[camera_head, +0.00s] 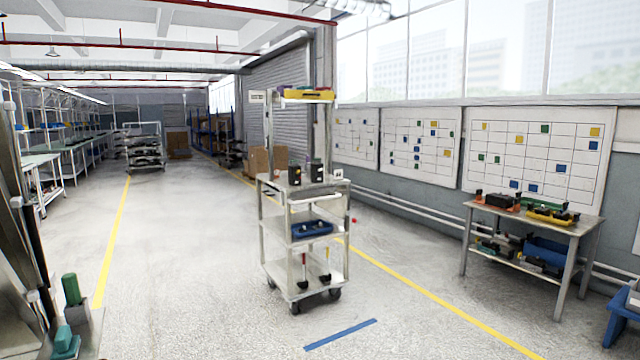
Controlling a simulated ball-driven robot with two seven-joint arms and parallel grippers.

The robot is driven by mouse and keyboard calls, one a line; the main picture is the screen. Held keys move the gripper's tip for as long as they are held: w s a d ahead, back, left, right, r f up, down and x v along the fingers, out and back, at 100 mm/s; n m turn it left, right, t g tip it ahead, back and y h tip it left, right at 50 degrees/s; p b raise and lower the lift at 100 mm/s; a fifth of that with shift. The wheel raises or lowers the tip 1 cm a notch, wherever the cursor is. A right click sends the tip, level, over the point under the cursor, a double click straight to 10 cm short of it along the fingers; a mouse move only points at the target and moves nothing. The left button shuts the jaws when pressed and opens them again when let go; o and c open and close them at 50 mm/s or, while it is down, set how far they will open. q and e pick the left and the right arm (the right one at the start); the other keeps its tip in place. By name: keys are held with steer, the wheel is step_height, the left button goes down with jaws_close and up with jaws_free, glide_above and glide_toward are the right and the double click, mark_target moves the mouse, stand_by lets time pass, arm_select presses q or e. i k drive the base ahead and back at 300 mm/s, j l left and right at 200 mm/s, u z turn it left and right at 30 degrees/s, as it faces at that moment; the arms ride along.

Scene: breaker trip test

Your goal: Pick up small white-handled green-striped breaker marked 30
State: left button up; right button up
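No breaker with a readable 30 shows; the small items are too far off to read. On the upper shelf of a metal cart (290,238) stand two dark box-like devices, a left one (294,174) and a right one (316,170). A small white block (338,173) sits beside them. I cannot tell whether any of these has a white handle or a green stripe. Neither of my grippers is in view.
A side table (590,222) at the right holds several trays and devices. A blue stool (622,318) stands at the lower right edge. A green cylinder (71,289) and a teal piece (65,342) are at the lower left. The floor before the cart is clear.

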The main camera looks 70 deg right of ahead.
mark_target(317, 177)
steer(key=k+z, duration=0.1)
steer(key=z, duration=1.6)
steer(key=i+z, duration=0.2)
steer(key=i, duration=0.4)
steer(key=i+z, duration=0.15)
steer(key=i, duration=0.4)
steer(key=i+j+z, duration=0.2)
steer(key=i, duration=0.4)
steer(key=i+j, duration=0.15)
steer(key=i, duration=0.35)
steer(key=i+j, duration=0.15)
steer(key=i, duration=0.35)
steer(key=i+l, duration=0.15)
steer(key=i+u, duration=0.05)
